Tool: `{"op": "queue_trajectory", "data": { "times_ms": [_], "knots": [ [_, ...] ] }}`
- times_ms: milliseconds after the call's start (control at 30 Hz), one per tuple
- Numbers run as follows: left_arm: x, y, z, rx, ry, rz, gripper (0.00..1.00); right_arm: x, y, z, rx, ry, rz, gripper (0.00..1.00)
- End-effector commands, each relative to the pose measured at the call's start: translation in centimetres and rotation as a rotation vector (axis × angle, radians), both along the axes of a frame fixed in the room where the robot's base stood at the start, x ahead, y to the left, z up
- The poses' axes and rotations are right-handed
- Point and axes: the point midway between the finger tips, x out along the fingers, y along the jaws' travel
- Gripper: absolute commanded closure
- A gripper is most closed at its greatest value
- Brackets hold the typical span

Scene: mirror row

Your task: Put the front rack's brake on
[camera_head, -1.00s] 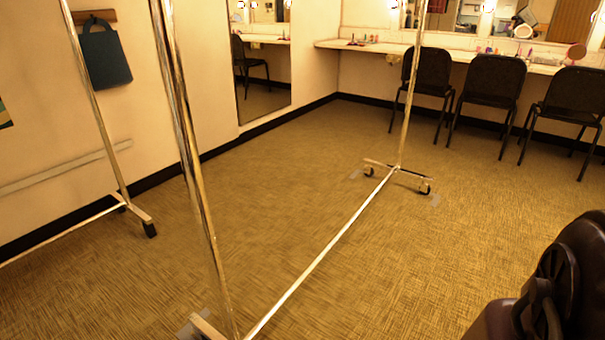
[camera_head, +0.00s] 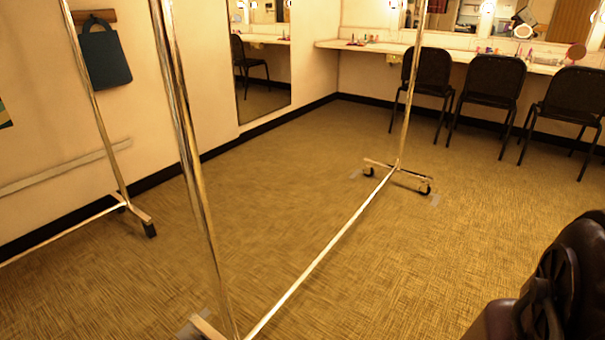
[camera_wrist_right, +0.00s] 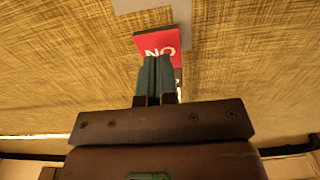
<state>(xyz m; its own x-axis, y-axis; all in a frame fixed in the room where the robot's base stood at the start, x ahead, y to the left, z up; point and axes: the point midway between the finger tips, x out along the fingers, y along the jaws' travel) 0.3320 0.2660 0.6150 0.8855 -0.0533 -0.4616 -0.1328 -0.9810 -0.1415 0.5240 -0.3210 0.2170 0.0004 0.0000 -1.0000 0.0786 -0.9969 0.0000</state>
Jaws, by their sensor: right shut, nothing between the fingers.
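The front rack (camera_head: 314,263) stands in the head view, with two chrome uprights and a long low bar. Its far foot (camera_head: 398,170) shows dark wheels on the carpet. Its near foot (camera_head: 206,327) is cut off by the bottom edge, so its wheels and any brake there are hidden. In the right wrist view my right gripper (camera_wrist_right: 155,62) is shut and empty, pointing at a red plate (camera_wrist_right: 158,42) lettered "NO". The fingers cover part of the plate. I cannot tell whether they touch it. My left gripper is not in view.
A second rack (camera_head: 97,117) stands at the left by the wall. Grey tape (camera_head: 435,199) marks the floor by the far foot. Black chairs (camera_head: 493,88) stand along the counter (camera_head: 540,68). The carpet between is clear.

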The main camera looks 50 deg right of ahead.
Motion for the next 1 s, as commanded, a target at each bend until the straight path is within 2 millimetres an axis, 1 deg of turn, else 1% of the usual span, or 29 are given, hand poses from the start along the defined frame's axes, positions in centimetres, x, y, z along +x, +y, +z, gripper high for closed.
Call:
{"op": "queue_trajectory", "data": {
  "times_ms": [1000],
  "knots": [
    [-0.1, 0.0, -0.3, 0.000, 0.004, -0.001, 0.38, -0.1, 0.0, -1.3, 0.000, 0.001, 0.000, 1.00]
  ]
}}
